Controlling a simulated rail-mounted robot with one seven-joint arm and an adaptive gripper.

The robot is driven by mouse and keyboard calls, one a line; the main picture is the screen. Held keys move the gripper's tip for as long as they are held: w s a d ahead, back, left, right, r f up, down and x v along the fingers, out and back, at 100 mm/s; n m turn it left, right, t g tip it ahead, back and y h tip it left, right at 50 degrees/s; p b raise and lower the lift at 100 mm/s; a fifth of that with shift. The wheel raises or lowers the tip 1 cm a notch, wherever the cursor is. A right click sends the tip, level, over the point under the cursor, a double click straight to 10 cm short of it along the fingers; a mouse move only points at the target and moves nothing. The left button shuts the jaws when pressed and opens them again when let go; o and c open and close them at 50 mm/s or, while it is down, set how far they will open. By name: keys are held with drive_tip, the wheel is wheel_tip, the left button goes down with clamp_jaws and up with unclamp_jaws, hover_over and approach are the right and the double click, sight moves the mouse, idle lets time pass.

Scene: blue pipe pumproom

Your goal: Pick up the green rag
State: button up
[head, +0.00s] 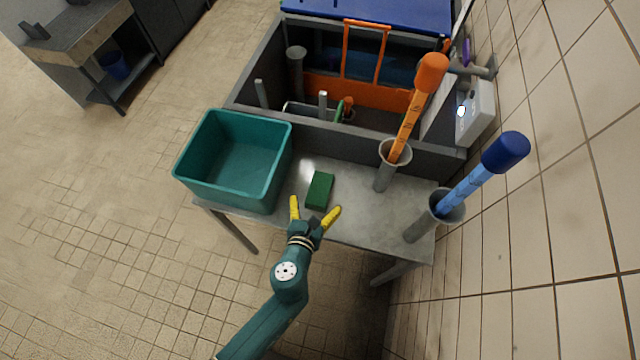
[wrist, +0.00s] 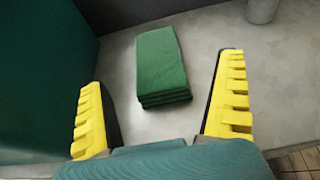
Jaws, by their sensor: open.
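The green rag (head: 319,190) lies folded in a neat stack on the grey metal table, near its front edge. In the wrist view the rag (wrist: 161,65) sits ahead of my gripper, between the lines of the two fingers. My gripper (head: 316,212) is open, with its yellow fingertips just in front of the rag at the table's front edge. In the wrist view the open gripper (wrist: 160,110) has nothing between its fingers. Whether the fingertips touch the table cannot be told.
A teal bin (head: 180,178) stands left of the rag. To the right, grey tubes hold an orange-handled tool (head: 408,115) and a blue-handled tool (head: 470,185). A grey low wall (head: 330,133) runs behind the table (head: 375,218). Bare table surrounds the rag's right side.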

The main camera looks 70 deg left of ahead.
sight(319, 191)
drive_tip(key=shift+x, duration=1.15)
drive_tip(key=b+x, duration=0.1)
drive_tip(key=x, duration=0.1)
drive_tip(key=b+x, duration=0.1)
drive_tip(key=x, duration=0.2)
drive_tip(key=shift+s+f, duration=0.2)
drive_tip(key=shift+f, duration=0.15)
drive_tip(key=shift+c, duration=0.4)
drive_tip(key=c, duration=1.2)
